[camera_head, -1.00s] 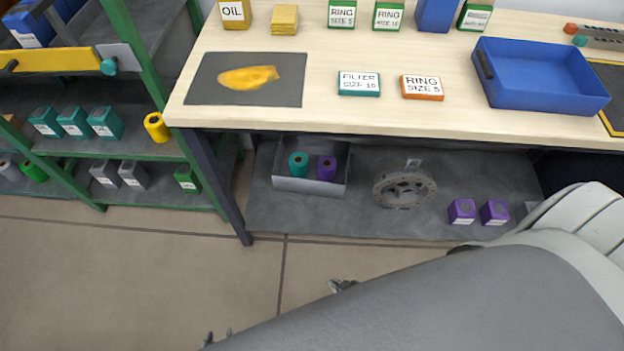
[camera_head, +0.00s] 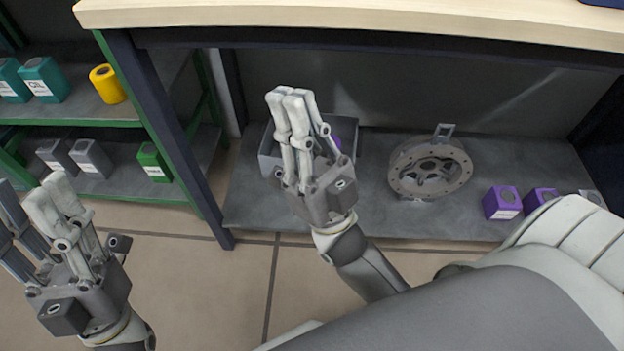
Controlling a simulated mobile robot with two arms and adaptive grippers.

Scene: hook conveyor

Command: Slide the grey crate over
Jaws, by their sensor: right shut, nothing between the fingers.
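The grey crate (camera_head: 267,152) stands on the low shelf under the table, left of a round flanged part. My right gripper (camera_head: 292,96) is in front of it and hides much of its front and inside. Its fingers point up, are shut and hold nothing. I cannot tell whether the fingers touch the crate. A purple roll (camera_head: 336,142) shows partly inside the crate; the teal roll seen earlier is hidden. My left gripper (camera_head: 35,205) is at the lower left, over the floor and away from the crate, with its fingers partly cut by the picture edge.
The flanged part (camera_head: 430,168) sits right of the crate, with purple boxes (camera_head: 502,203) farther right. A dark table leg (camera_head: 165,135) stands left of the crate. The table top (camera_head: 350,18) overhangs above. A green-framed rack (camera_head: 150,197) with small boxes is at the left.

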